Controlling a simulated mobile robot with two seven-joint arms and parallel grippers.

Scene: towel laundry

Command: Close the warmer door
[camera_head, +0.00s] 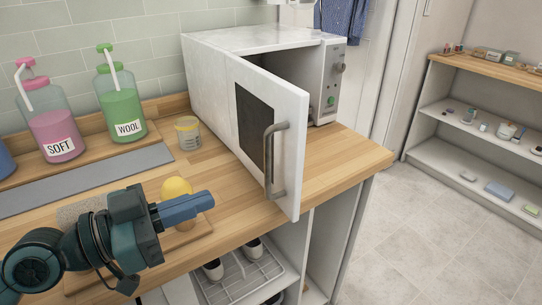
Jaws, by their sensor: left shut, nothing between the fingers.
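The white warmer (222,93) stands on the wooden counter against the tiled wall. Its door (288,110) is partly open, swung out towards me, with a dark window and a grey vertical handle (273,160) near its free edge. The control panel with a knob and a green button faces the gap. My left gripper (209,202) is in front of the door, to the left of the handle and apart from it. Its fingers are shut and empty, pointing right. My right gripper is out of view.
A pink SOFT bottle (58,128), a green WOOL bottle (122,112) and a small jar (188,133) stand left of the warmer. A yellow round object (176,189) is behind my left gripper. Shoes sit on a rack (243,276) below. Counter right of the door is clear.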

